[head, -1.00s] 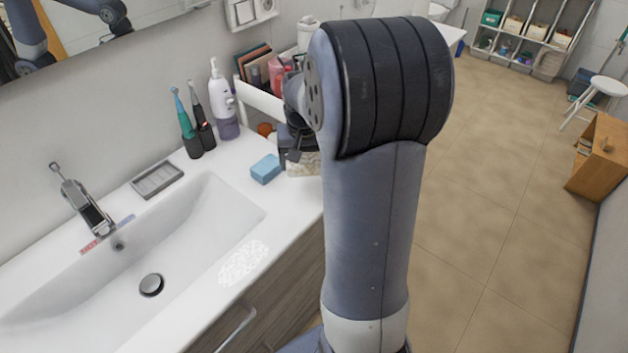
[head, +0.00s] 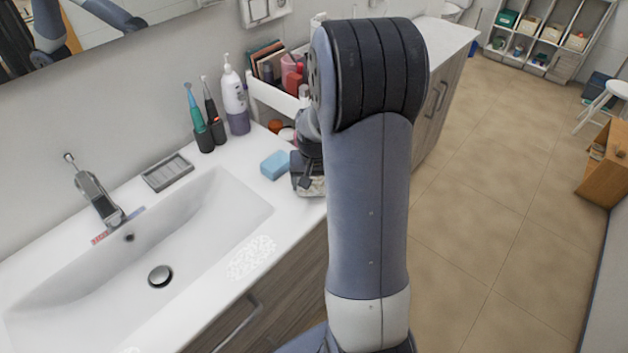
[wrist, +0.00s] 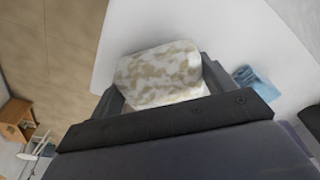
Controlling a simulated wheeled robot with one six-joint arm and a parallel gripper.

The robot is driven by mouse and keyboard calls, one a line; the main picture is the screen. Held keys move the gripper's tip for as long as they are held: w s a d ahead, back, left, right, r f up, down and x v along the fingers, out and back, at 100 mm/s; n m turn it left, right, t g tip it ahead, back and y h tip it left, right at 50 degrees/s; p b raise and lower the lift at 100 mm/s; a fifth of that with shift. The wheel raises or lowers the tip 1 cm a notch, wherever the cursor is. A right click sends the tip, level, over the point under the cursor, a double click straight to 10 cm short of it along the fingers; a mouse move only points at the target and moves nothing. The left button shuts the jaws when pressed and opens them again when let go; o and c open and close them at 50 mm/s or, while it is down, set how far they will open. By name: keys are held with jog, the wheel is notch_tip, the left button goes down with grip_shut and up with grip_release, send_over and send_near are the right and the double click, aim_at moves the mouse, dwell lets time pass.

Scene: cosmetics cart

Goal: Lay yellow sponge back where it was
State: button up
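The yellow sponge (wrist: 160,72), pale with mottled beige and white patches, sits between the two fingers of my gripper (wrist: 162,80) in the wrist view. The fingers press against its two ends. In the head view my gripper (head: 304,178) is at the right end of the white counter, partly hidden behind my arm. Only a small part of the yellow sponge (head: 316,187) shows there. I cannot tell whether it touches the counter. A blue sponge (head: 275,164) lies on the counter left of my gripper; it also shows right of it in the wrist view (wrist: 256,84).
A white foamy patch (head: 251,257) lies on the sink's front rim. A grey soap dish (head: 167,172), toothbrushes in a dark holder (head: 210,135) and a pump bottle (head: 235,97) stand behind the basin. A white organiser (head: 277,98) stands behind my gripper.

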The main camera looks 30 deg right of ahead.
aim_at(314, 185)
jog(key=o, duration=0.4)
jog(key=shift+o, duration=0.2)
jog(key=shift+r, duration=0.1)
jog(key=shift+r, duration=0.6)
notch_tip(314, 185, up, 11)
jog(key=s, duration=0.1)
jog(key=shift+s+a, duration=0.3)
jog(key=shift+a, duration=0.1)
